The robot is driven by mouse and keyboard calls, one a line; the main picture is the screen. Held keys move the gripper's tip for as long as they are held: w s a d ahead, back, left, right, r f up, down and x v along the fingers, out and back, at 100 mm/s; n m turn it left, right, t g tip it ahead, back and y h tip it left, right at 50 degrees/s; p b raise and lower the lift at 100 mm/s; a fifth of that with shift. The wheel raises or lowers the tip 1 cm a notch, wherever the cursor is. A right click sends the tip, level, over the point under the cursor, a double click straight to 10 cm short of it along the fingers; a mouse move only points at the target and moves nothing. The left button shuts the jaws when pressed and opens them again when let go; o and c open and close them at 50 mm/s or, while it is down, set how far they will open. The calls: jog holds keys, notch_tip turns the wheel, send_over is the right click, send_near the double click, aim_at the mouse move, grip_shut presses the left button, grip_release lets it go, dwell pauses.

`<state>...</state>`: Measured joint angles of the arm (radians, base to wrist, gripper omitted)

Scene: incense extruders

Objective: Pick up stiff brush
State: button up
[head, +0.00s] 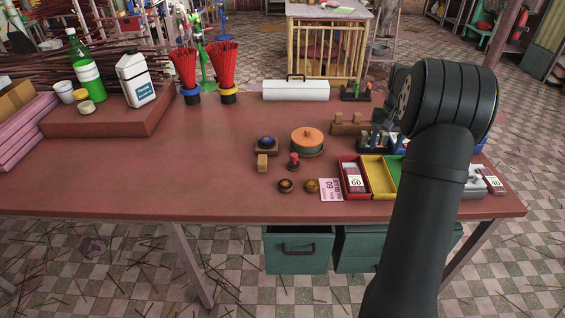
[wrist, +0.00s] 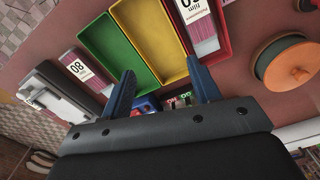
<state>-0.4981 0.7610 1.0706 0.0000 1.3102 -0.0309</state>
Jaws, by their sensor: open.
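I cannot make out a stiff brush for certain in either view. A brown wooden piece with raised blocks (head: 350,125) lies on the table left of my gripper in the head view, but I cannot tell what it is. My gripper (wrist: 161,88) is open, with its two blue fingers apart and nothing seen held between them. In the wrist view it is above the table near the yellow tray (wrist: 158,40) and green tray (wrist: 122,50). In the head view my arm partly hides the gripper and the table beneath it.
A red tray (head: 343,187) holds a labelled pack. An orange-topped round pot (head: 307,140) and a small red-knobbed piece (head: 293,163) stand to the left. A white toolbox (head: 296,90) is at the back. The table's left-centre (head: 170,170) is clear.

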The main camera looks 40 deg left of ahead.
jog(key=s+a+r+n, duration=0.1)
jog(key=s+a, duration=0.3)
jog(key=a, duration=0.5)
jog(key=s+a+r+n, duration=0.1)
jog(key=s+a, duration=0.3)
jog(key=a, duration=0.5)
jog(key=r+n, duration=0.1)
jog(key=r, duration=0.1)
send_over(262, 160)
jog(key=f, duration=1.2)
jog(key=shift+w, duration=0.2)
jog(key=f, duration=0.5)
jog(key=shift+s, duration=0.25)
jog(key=c, duration=1.2)
jog(key=shift+o, duration=0.2)
jog(key=shift+r, duration=0.4)
jog(key=r, duration=0.3)
jog(key=shift+w+d+r, duration=0.15)
jog(key=shift+d+r, duration=0.05)
jog(key=shift+r, duration=0.15)
jog(key=w+d+r, duration=0.5)
jog(key=d+r, duration=0.1)
jog(key=d, duration=0.4)
jog(key=shift+w+r, duration=0.2)
